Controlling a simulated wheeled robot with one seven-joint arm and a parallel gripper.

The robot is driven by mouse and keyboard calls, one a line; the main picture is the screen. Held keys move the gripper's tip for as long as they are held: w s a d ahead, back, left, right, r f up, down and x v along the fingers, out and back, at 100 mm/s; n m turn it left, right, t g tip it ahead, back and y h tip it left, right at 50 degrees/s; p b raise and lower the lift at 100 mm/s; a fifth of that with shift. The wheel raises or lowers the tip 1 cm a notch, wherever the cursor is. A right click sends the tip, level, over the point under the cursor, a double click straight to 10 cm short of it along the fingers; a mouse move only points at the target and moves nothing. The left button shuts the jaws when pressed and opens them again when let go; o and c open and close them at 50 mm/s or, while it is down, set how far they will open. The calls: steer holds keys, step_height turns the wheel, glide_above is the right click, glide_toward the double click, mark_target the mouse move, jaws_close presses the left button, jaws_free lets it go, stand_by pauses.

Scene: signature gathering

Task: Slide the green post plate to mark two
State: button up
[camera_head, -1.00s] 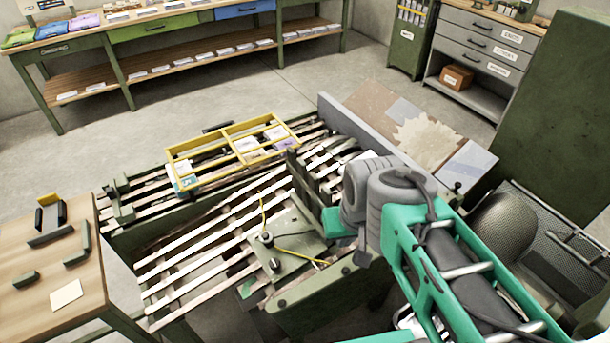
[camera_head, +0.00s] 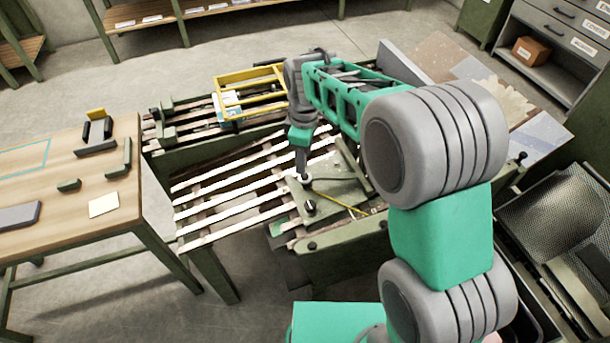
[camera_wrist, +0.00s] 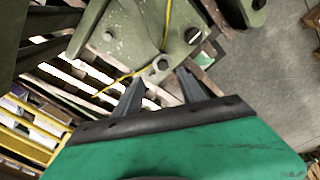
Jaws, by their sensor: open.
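The green post plate (camera_head: 345,190) lies on the slatted bench, with small dark posts on it and a yellow cord running across. My gripper (camera_head: 304,174) points down over the plate's left side, at a pale-topped post (camera_head: 304,178). A second post (camera_head: 310,206) stands nearer the front. In the wrist view, my gripper (camera_wrist: 161,80) is open. Its two fingers lie to either side of a post (camera_wrist: 161,64) on the plate (camera_wrist: 130,30); I cannot tell whether they touch it. No numbered mark is readable.
White-and-brown slats (camera_head: 225,190) run left of the plate. A yellow frame (camera_head: 232,113) sits behind my gripper on the bench. A wooden table (camera_head: 60,180) with small green blocks stands at left. A mesh-sided bin (camera_head: 555,215) is at right.

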steer(key=n, duration=0.6)
steer(key=shift+s+d+r+n, duration=0.1)
steer(key=shift+s+r+n, duration=0.05)
steer(key=shift+s+n, duration=0.15)
steer(key=shift+f, duration=0.2)
step_height(320, 180, down, 8)
steer(key=shift+r, duration=0.25)
jaws_close()
stand_by(0.6)
